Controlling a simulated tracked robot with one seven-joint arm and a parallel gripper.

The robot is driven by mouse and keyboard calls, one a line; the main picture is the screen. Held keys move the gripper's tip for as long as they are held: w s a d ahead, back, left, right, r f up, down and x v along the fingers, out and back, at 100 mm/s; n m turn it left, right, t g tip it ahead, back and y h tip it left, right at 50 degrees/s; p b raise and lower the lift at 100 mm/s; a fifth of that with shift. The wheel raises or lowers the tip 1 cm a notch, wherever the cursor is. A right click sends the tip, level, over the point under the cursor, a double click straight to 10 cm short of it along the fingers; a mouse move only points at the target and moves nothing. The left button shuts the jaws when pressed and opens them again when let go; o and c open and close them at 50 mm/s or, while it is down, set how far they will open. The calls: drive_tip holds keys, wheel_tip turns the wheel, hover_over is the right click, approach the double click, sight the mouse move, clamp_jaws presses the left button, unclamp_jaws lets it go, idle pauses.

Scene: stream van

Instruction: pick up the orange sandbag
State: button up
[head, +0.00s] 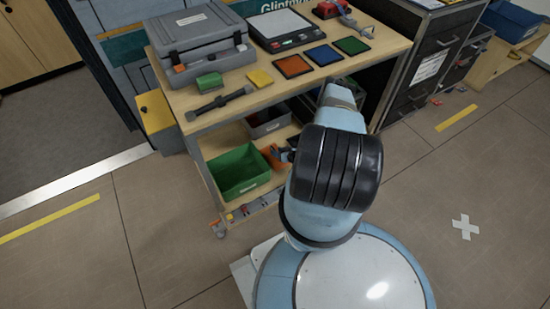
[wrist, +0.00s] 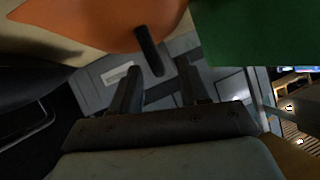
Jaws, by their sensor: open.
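In the head view, an orange thing (head: 273,156) shows on the cart's lower shelf, right of the green bin and partly behind my arm. I cannot tell whether it is the orange sandbag. A large rounded orange surface (wrist: 95,22) fills the top left of the wrist view, with a short dark rod in front of it. My gripper (wrist: 160,78) is open in the wrist view, its two fingers apart with nothing seen between them. The orange surface lies beyond the fingertips, with no clear contact. In the head view, my arm mostly hides my gripper.
The green bin (head: 238,172) stands on the lower shelf; a green surface (wrist: 255,30) fills the wrist view's top right. The cart top (head: 225,118) holds a grey case (head: 195,45), a green block (head: 208,82), a yellow block (head: 260,79) and coloured squares. Drawers (head: 425,60) stand right.

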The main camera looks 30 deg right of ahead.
clamp_jaws()
idle(0.4)
drive_tip(key=shift+w, duration=0.1)
idle(1.0)
